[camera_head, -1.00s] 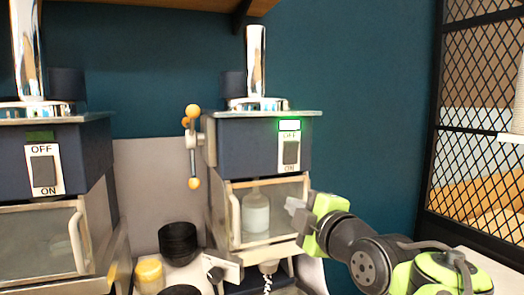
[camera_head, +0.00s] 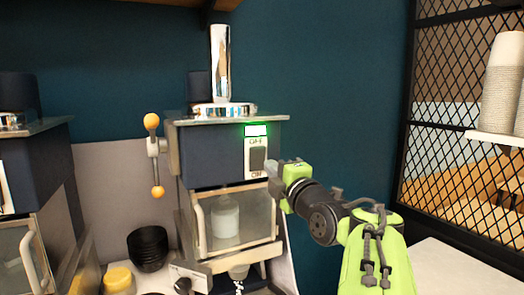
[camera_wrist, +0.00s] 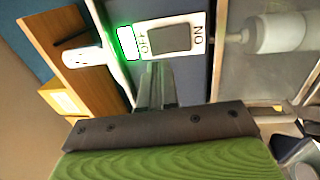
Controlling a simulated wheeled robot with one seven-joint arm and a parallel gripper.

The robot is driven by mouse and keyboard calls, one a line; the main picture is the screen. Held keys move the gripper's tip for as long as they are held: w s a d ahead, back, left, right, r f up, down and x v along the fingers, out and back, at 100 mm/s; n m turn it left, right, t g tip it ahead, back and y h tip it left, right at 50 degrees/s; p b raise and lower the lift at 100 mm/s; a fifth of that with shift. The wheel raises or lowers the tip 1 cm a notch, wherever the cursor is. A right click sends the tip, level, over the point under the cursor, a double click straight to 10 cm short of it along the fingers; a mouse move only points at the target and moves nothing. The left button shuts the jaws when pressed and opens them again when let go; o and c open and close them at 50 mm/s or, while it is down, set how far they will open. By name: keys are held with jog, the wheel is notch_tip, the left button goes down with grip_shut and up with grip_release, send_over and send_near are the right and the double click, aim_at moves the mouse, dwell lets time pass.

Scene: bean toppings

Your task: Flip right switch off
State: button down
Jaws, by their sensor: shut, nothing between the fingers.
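The right switch (camera_head: 257,158) is a dark rocker on a white plate marked OFF at the top and ON at the bottom, on the front of the right dark-blue machine (camera_head: 215,155). A green-edged lit indicator (camera_head: 257,130) sits above it. In the wrist view the switch (camera_wrist: 169,38) lies just beyond the fingertips, with the lit indicator (camera_wrist: 127,42) beside it. My gripper (camera_head: 272,167) is shut and empty, at the switch's lower right in the head view. In the wrist view my gripper (camera_wrist: 157,75) points at the plate's OFF side. I cannot tell whether it touches.
A lever with orange knobs (camera_head: 153,155) is on the machine's left side. Below the switch is a glass-fronted door (camera_head: 238,222) with a bottle behind it. Black bowls (camera_head: 147,248) stand lower left. A mesh partition (camera_head: 455,120) with stacked cups (camera_head: 502,85) is at the right.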

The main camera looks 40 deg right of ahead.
aim_at(257, 154)
jog(key=p+x, duration=0.2)
jog(key=x, duration=0.3)
jog(key=shift+d+r, duration=0.1)
jog(key=shift+r, duration=0.1)
jog(key=shift+w+d+p, duration=0.15)
jog(key=shift+w+p, duration=0.2)
jog(key=shift+w, duration=0.15)
jog(key=shift+f, duration=0.1)
jog(key=shift+w+b, duration=0.2)
jog(key=shift+b, duration=0.4)
